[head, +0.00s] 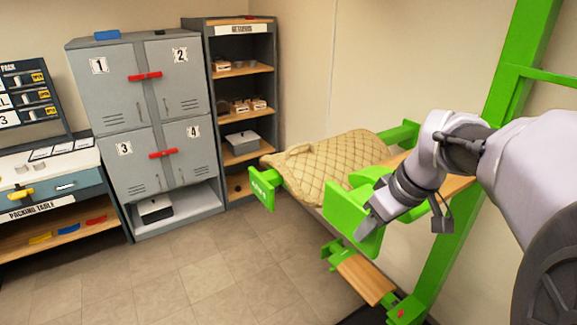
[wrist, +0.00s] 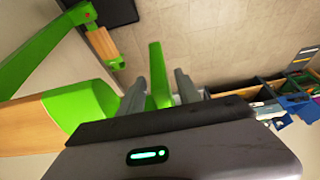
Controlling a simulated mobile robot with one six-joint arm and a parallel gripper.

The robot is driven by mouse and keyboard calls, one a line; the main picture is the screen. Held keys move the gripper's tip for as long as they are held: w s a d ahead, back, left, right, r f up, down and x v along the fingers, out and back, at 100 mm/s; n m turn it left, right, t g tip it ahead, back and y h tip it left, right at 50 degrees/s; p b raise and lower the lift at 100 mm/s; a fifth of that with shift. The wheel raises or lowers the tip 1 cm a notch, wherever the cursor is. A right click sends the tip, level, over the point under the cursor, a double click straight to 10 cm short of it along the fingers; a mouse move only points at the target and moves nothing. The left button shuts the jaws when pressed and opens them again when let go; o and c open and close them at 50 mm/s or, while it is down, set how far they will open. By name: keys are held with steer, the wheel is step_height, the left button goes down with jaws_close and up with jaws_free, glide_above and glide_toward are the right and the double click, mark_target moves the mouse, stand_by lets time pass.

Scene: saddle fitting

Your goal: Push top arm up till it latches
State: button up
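The top arm (head: 355,205) is a green and wood bracket on the tall green rack post (head: 510,75). It sticks out from the post, and a tan quilted pad (head: 335,165) lies over it or just behind it. My gripper (head: 368,226) is at the green end plate of this arm. In the wrist view, the fingers of my gripper (wrist: 160,90) stand apart on either side of an upright green plate (wrist: 158,70). Narrow gaps seem to show beside the plate. The latch is not visible.
A lower green and wood arm (head: 365,278) is near the floor below. Grey lockers (head: 125,90), a returns shelf (head: 240,95) and a packing table (head: 60,190) stand at the left. The tiled floor (head: 220,270) between is clear.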

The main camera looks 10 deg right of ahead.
steer(key=shift+s+a+f, duration=0.1)
steer(key=shift+a+f, duration=0.1)
steer(key=shift+f, duration=0.95)
steer(key=shift+w+f, duration=0.3)
steer(key=shift+f, duration=0.1)
steer(key=shift+r, duration=0.1)
jaws_close()
steer(key=shift+w, duration=0.1)
